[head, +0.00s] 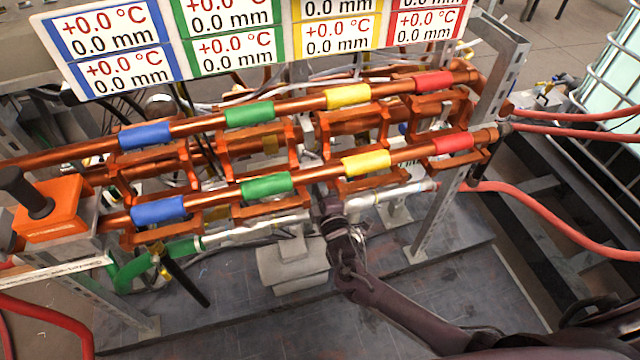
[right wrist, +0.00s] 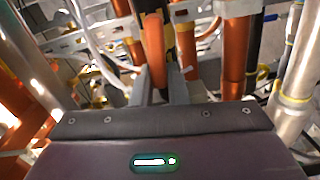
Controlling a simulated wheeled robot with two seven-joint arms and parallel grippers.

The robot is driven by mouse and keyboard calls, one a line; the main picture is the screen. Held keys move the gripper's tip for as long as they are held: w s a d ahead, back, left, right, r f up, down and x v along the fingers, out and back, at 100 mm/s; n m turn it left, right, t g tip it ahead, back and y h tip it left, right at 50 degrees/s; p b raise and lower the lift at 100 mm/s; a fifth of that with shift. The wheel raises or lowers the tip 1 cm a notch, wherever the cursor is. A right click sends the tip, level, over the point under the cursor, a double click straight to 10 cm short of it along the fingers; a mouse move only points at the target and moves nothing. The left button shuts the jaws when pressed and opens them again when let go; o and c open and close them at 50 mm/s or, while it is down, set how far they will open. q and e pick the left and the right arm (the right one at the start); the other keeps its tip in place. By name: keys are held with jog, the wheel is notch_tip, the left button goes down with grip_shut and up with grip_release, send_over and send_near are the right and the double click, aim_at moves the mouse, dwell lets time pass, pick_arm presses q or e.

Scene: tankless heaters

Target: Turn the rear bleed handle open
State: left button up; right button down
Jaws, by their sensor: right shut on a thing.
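My right gripper (head: 326,200) reaches up to the front copper pipe rack between the green and yellow sleeves. In the right wrist view its two grey fingers (right wrist: 160,88) are shut on an orange-copper bar (right wrist: 153,48). I cannot tell whether this bar is the rear bleed handle. A black lever (head: 186,282) with a yellow fitting hangs tilted below the rack at the left, beside a green hose, apart from my gripper. Parts behind the front rack are largely hidden. My left gripper is not in view.
Two copper pipe racks with blue, green, yellow and red sleeves (head: 265,185) run across the view. A label panel (head: 260,40) hangs above. An orange block (head: 62,215) stands at the left. Red hoses (head: 560,235) and a caged tank (head: 610,90) are at the right. The floor in front is open.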

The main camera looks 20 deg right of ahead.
jog(key=shift+f+n, duration=0.15)
jog(key=shift+n, duration=0.35)
jog(key=c, duration=1.4)
grip_release()
jog(key=shift+c, duration=0.2)
jog(key=shift+s, duration=0.1)
jog(key=s, duration=0.7)
jog(key=shift+s, duration=0.35)
jog(key=shift+d+f, duration=0.1)
